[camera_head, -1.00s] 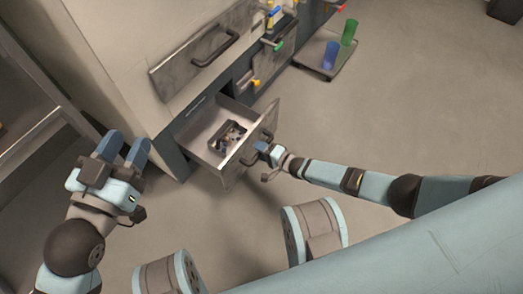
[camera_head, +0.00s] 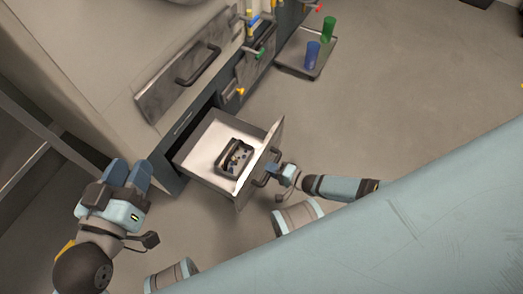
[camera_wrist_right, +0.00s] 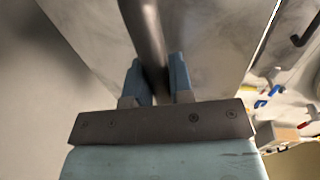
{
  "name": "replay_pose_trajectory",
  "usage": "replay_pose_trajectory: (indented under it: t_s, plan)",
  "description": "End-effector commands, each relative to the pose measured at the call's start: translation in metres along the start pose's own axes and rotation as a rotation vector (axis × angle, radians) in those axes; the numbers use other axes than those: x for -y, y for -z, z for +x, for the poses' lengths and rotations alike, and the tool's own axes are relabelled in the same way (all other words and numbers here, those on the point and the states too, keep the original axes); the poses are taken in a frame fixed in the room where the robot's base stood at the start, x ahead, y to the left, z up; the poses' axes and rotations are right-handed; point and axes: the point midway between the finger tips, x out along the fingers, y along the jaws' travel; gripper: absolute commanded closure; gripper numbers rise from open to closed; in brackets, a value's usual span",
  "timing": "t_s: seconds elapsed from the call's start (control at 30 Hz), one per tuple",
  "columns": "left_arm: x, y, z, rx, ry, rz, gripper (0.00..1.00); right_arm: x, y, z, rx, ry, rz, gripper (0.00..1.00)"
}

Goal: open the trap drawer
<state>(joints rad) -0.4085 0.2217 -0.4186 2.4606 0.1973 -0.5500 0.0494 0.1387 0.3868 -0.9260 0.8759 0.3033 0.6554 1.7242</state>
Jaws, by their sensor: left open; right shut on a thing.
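The trap drawer (camera_head: 202,163) stands pulled out from the lower part of the cabinet in the head view, its inside showing. A small dark tray (camera_head: 234,158) with small bits in it lies inside. My right gripper (camera_head: 271,172) is at the drawer's front, shut on its dark bar handle (camera_head: 260,181). In the right wrist view the handle (camera_wrist_right: 146,35) runs between the two blue fingers of my right gripper (camera_wrist_right: 157,80). My left gripper (camera_head: 131,172) is open and empty, left of the drawer, by the cabinet's lower corner.
Above is a closed grey drawer front (camera_head: 160,93) with a dark handle. Coloured knobs, such as a green one (camera_head: 260,54), stick out further right. A floor tray (camera_head: 291,64) holds a blue cup (camera_head: 311,55) and a green cup (camera_head: 327,30).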

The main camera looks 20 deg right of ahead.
Motion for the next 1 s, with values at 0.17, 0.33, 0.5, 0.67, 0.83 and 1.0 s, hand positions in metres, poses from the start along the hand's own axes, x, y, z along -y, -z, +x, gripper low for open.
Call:
replay_pose_trajectory:
  t_s: [0.17, 0.33, 0.5, 0.67, 0.83, 1.0]
  plan:
    - [0.0, 0.0, 0.0, -0.001, -0.001, 0.001, 0.57, 0.0, 0.001, 0.001, -0.002, 0.001, -0.001, 1.0]
    - [0.0, 0.0, 0.0, -0.001, -0.001, 0.002, 0.57, 0.001, 0.001, 0.001, -0.002, 0.002, -0.001, 0.58]
    - [0.0, 0.0, 0.0, -0.001, -0.001, 0.003, 0.57, 0.001, 0.001, 0.001, -0.001, 0.002, -0.001, 0.55]
    - [0.0, 0.001, 0.0, -0.002, -0.001, 0.004, 0.57, 0.001, 0.001, -0.001, -0.001, 0.002, -0.001, 0.55]
    - [-0.002, 0.013, -0.001, -0.021, 0.001, 0.005, 0.57, 0.003, 0.001, -0.022, -0.001, 0.0, -0.001, 0.55]
    - [-0.006, 0.031, -0.004, -0.09, 0.01, -0.008, 0.57, 0.004, 0.001, -0.059, -0.001, -0.001, -0.001, 0.55]
